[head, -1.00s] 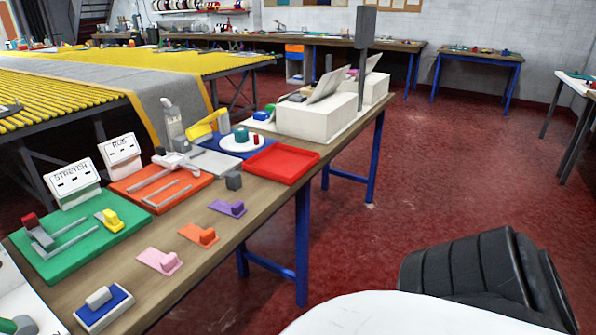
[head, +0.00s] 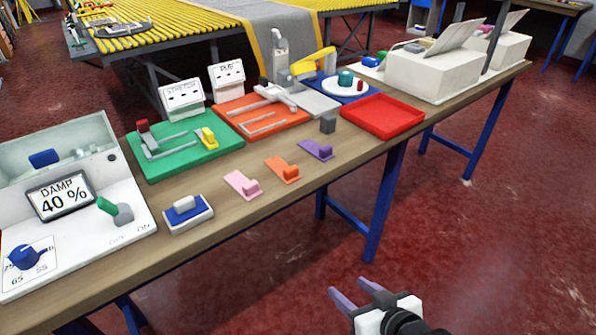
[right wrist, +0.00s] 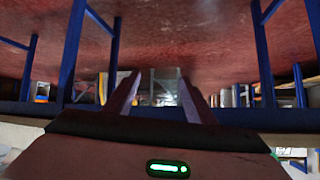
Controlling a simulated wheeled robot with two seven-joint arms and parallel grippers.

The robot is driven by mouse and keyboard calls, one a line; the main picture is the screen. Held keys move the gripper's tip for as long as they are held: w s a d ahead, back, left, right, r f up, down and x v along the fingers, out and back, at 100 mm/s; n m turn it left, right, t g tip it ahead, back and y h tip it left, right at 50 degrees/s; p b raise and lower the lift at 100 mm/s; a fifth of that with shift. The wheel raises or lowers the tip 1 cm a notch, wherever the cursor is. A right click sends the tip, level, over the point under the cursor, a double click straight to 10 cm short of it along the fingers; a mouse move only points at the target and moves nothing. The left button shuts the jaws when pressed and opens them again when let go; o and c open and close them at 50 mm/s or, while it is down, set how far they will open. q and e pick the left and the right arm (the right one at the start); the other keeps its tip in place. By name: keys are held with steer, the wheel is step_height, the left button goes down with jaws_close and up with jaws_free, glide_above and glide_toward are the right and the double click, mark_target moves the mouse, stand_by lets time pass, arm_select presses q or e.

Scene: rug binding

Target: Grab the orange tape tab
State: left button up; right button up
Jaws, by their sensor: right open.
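The orange tape tab (head: 283,170) lies flat on the wooden table (head: 262,205), with a small raised block on it. It sits between a pink tab (head: 243,185) on its left and a purple tab (head: 317,150) on its right. My right gripper (head: 355,293) is open and empty, in front of the table over the red floor, well apart from the tab. Its two purple-grey fingers also show spread in the right wrist view (right wrist: 160,95), with no tab between them. My left gripper is not in view.
A blue and white block (head: 188,213) and a white DAMP console (head: 75,205) stand to the left. Table space before the tabs is bare.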

steer(key=w+a+r+n+y, duration=0.2)
steer(key=w+a+r, duration=0.1)
steer(key=w+r, duration=0.65)
steer(key=n+t+y, duration=0.1)
glide_toward(293, 172)
steer(key=shift+n, duration=0.3)
steer(key=shift+b+x, duration=0.4)
steer(key=shift+x, duration=3.85)
steer(key=shift+d, duration=0.1)
steer(key=c, duration=1.1)
